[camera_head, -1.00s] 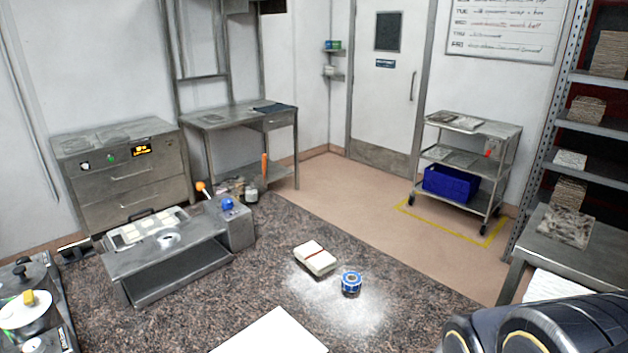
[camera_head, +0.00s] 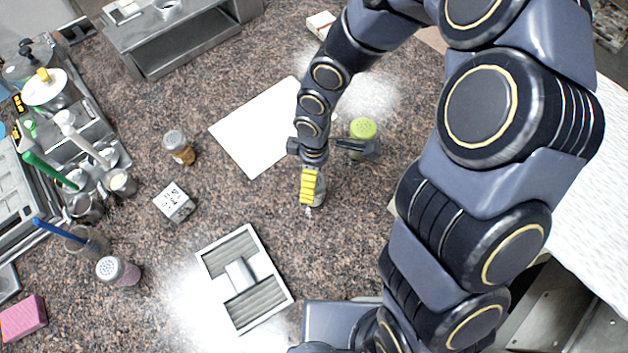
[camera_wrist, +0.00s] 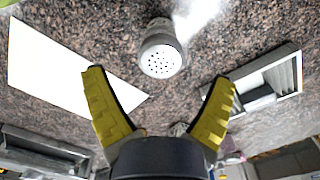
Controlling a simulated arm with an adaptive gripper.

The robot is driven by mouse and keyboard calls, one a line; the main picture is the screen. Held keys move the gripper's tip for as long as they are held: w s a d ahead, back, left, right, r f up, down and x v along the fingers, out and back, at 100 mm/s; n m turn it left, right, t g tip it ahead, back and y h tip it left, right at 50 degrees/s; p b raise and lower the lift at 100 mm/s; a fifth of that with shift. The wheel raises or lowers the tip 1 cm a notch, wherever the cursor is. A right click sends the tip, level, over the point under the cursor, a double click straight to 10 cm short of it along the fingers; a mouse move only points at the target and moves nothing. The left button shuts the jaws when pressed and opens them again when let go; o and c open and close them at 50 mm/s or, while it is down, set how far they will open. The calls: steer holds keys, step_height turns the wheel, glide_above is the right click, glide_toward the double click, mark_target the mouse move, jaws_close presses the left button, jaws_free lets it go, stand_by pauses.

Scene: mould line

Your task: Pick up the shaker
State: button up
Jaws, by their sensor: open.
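A shaker with a domed, perforated metal lid (camera_wrist: 161,60) stands on the speckled counter in the wrist view, ahead of and between the spread yellow fingers. My gripper (camera_wrist: 160,84) is open, with nothing held; a gap shows between each finger and the shaker. In the head view my gripper (camera_head: 309,190) is low over the counter, and its yellow finger hides most of the shaker (camera_head: 321,191).
A white board (camera_head: 245,130) lies up-left of my gripper and a grey framed tray (camera_head: 240,315) lies down-left. A white printed cube (camera_head: 174,203) stands left. Utensil cups (camera_head: 87,205) and a pink block (camera_head: 22,317) line the left side. Bare counter surrounds the shaker.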

steer(key=shift+f, duration=3.3)
steer(key=c, duration=1.1)
